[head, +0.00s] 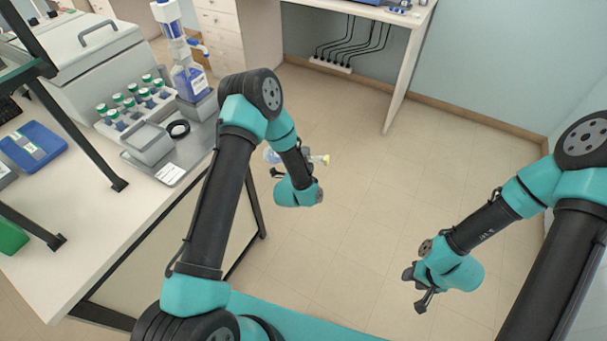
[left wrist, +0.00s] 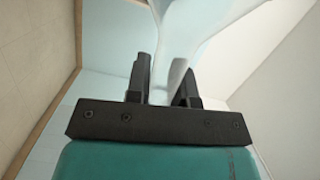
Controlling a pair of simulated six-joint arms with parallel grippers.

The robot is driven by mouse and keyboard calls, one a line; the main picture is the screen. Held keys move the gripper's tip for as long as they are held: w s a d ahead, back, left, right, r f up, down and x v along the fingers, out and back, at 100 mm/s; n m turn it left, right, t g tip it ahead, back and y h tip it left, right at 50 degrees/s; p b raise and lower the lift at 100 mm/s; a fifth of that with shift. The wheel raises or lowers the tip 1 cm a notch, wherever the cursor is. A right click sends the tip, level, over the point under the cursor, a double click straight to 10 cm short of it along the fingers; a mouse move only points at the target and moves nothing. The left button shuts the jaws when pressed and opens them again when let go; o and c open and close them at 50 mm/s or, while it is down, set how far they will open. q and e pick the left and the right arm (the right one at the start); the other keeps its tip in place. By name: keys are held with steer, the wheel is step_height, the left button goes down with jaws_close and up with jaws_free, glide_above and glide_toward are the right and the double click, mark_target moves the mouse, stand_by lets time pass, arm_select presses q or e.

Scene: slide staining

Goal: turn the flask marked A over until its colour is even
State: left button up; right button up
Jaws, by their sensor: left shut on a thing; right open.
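The flask shows in the head view as a small clear, bluish piece (head: 270,156) at the left side of my left gripper (head: 280,170), with a yellowish end at the other side. My arm hides most of it. In the left wrist view the pale, see-through flask (left wrist: 195,25) fills the top middle, and its narrower part sits between the two black fingers. My left gripper is shut on it, held up in the air over the floor. No letter A can be read on it, and its colour evenness cannot be told. My right gripper (head: 416,288) is open and empty.
A white bench (head: 130,215) at the left carries a rack of green-capped tubes (head: 135,105), a blue-labelled bottle dispenser (head: 190,82), a black ring (head: 179,128) and a blue tray (head: 33,146). A dark shelf frame (head: 75,120) stands over it. Open floor lies between my arms.

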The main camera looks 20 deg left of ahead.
arm_select(q)
steer(key=shift+m, duration=0.5)
steer(key=m, duration=0.4)
stand_by(0.4)
